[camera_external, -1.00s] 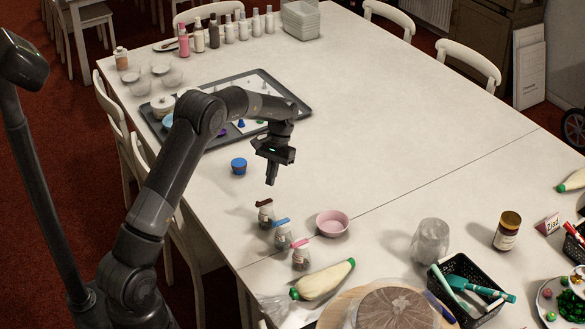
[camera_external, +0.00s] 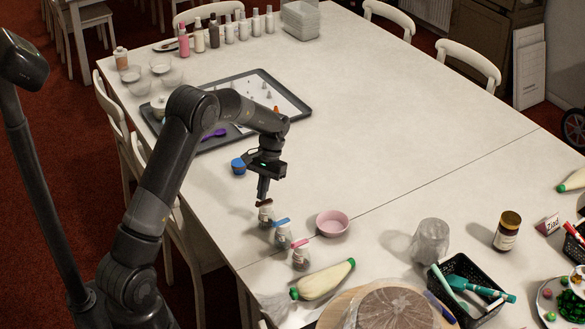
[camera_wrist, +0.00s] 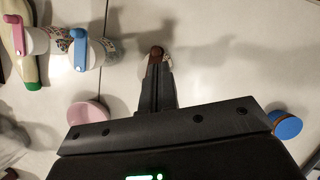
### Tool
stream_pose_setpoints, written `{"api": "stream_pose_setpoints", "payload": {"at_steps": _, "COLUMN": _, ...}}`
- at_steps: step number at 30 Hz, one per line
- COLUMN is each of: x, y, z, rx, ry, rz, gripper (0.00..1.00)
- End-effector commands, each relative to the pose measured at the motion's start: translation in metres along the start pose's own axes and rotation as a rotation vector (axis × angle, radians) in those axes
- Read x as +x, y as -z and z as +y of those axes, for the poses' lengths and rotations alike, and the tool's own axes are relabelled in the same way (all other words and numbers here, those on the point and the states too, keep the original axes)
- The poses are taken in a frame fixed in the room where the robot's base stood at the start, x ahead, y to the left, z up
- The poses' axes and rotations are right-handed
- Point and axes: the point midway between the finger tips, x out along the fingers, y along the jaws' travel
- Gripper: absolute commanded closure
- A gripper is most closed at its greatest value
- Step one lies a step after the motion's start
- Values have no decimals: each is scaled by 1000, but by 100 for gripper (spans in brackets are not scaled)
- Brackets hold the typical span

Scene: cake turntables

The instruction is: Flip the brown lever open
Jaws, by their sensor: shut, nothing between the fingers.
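The jar with the brown lever (camera_external: 264,204) stands on the table in the external view, first in a row of three small jars. My gripper (camera_external: 262,197) is shut and empty, pointing down right at the brown lever. In the wrist view the fingers (camera_wrist: 157,72) reach over the brown lever (camera_wrist: 156,51), whose rounded end shows at their tips. They hide most of its jar. I cannot tell whether the fingertips touch the lever. The lever looks closed down over the jar top, though it is partly hidden.
A jar with a blue lever (camera_external: 282,236) and one with a pink lever (camera_external: 300,256) stand close by. A pink bowl (camera_external: 332,222) is to the right, and a blue-lidded tub (camera_external: 238,166) is behind. The table's middle is clear.

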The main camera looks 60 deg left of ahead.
Motion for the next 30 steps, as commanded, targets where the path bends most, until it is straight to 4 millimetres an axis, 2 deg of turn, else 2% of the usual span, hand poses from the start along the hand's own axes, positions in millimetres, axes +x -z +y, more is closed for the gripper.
{"api": "stream_pose_setpoints", "payload": {"at_steps": 30, "x": 2, "y": -4, "z": 3, "rx": -179, "ry": -71, "rz": 0, "gripper": 100}}
